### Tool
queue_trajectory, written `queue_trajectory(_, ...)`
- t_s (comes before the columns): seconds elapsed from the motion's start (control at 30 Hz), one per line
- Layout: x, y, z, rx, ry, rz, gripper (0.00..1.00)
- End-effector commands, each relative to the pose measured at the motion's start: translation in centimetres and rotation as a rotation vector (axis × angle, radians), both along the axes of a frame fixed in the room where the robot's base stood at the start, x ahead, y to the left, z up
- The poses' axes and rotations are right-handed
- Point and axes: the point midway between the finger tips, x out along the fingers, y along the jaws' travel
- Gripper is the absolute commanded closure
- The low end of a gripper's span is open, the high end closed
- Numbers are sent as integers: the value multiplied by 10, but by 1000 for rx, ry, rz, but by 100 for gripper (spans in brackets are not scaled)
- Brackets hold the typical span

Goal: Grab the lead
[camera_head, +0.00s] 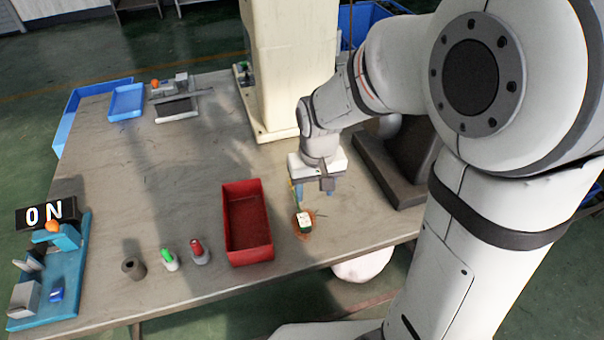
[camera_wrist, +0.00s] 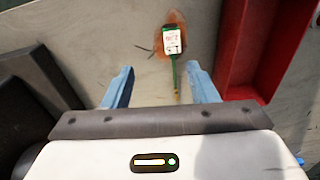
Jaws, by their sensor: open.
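What looks like the lead (camera_head: 304,221) lies on the table just right of the red bin. In the wrist view the lead (camera_wrist: 172,42) shows a white, marked face with a green edge, and a thin green stem runs from it towards my gripper. It lies on a brownish-orange patch. My gripper (camera_head: 314,190) is above the table close by, its two blue fingers apart and empty. In the wrist view my gripper (camera_wrist: 160,78) has the stem between its fingers, nearer the right one; the white part is beyond the tips. No contact shows.
The red bin (camera_head: 247,225) stands close to the left of the lead. A dark block (camera_head: 385,170) is to the right. A green-topped bottle (camera_head: 169,259), a red-topped bottle (camera_head: 199,251) and a blue fixture (camera_head: 62,270) are further left. The table's middle left is clear.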

Motion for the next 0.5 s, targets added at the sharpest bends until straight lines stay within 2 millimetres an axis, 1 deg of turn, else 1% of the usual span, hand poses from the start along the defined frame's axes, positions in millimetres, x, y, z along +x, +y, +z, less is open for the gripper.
queue_trajectory(0.03, 5, 10, -19, -4, 17, 17, 47)
queue_trajectory(0.1, 9, 18, -32, -8, 29, 29, 47)
queue_trajectory(0.27, 14, 28, -50, -13, 44, 43, 47)
queue_trajectory(0.5, 14, 28, -76, -13, 45, 45, 47)
